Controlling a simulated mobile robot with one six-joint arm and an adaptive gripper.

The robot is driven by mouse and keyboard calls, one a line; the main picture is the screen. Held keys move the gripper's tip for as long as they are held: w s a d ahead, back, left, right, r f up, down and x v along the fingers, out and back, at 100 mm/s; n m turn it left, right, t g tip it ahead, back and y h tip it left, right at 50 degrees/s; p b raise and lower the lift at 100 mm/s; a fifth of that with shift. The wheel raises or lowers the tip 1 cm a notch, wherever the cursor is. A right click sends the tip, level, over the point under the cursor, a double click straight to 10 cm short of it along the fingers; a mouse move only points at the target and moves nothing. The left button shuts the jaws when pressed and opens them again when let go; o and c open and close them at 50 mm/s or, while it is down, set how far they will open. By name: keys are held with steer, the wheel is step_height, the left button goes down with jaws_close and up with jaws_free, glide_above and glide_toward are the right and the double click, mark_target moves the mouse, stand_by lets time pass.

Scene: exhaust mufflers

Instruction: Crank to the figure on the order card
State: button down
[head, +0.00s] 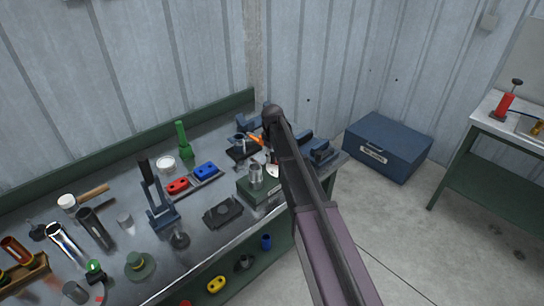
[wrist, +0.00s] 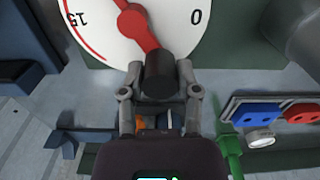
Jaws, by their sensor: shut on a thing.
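A white dial (wrist: 95,25) fills the top of the wrist view, with "15" on the left, "0" on the right and a red line along its edge. A red crank arm (wrist: 140,28) crosses its face and ends in a dark knob (wrist: 160,70). My gripper (wrist: 160,82) is shut on this knob, one finger on each side. In the head view my arm hides the gripper and most of the dial; a sliver of the white dial (head: 273,171) shows beside the arm. I cannot make out the order card in either view.
The metal bench (head: 130,195) holds many tools left of the dial, including a black-handled press (head: 160,205), red block (head: 177,186), blue block (head: 205,170) and green upright tool (head: 183,140). A blue chest (head: 385,145) stands on the floor. Open floor lies at right.

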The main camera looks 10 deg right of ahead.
stand_by(0.3)
steer(key=shift+c, duration=1.6)
jaws_free()
steer(key=shift+w+m, duration=0.15)
steer(key=shift+m, duration=0.15)
